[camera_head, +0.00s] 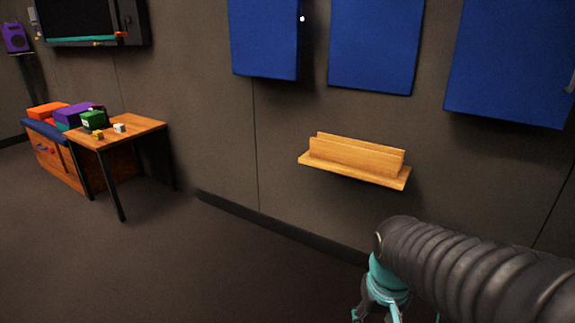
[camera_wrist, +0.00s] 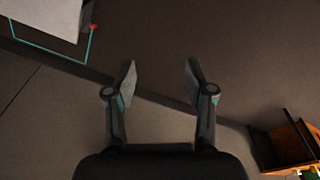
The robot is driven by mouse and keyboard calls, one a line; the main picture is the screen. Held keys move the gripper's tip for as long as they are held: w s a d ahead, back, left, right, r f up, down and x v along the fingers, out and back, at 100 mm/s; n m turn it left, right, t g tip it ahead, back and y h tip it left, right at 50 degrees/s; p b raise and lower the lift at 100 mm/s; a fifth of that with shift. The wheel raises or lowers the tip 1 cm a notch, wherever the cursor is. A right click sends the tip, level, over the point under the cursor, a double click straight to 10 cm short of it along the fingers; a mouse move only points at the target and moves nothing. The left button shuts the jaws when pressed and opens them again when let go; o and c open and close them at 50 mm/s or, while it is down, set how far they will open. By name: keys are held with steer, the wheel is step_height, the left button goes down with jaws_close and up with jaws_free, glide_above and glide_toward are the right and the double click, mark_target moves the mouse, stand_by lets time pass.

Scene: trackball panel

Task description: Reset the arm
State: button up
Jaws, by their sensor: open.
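My gripper (camera_wrist: 160,84) is open in the wrist view, with its two fingers spread apart and nothing between them. Dark floor and the foot of the wall lie beyond the fingers. In the head view my arm reaches in from the lower right. The teal part of my gripper (camera_head: 388,284) points down there, and its fingertips are partly cut off by the bottom edge. It hangs in front of the wall, below and to the right of the wooden shelf (camera_head: 355,166), apart from it.
Blue wall panels (camera_head: 376,45) hang above the shelf. A wooden table (camera_head: 140,131) at the left holds small blocks (camera_head: 119,128), beside colored boxes (camera_head: 75,115). A dark screen (camera_head: 75,20) hangs at the upper left. The floor between table and arm is clear.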

steer(key=s+r+t+p, duration=0.2)
steer(key=s+r+t, duration=0.2)
steer(key=r, duration=0.7)
steer(key=shift+s+a, duration=0.3)
steer(key=shift+s, duration=0.4)
steer(key=shift+c, duration=1.2)
steer(key=shift+d, duration=0.15)
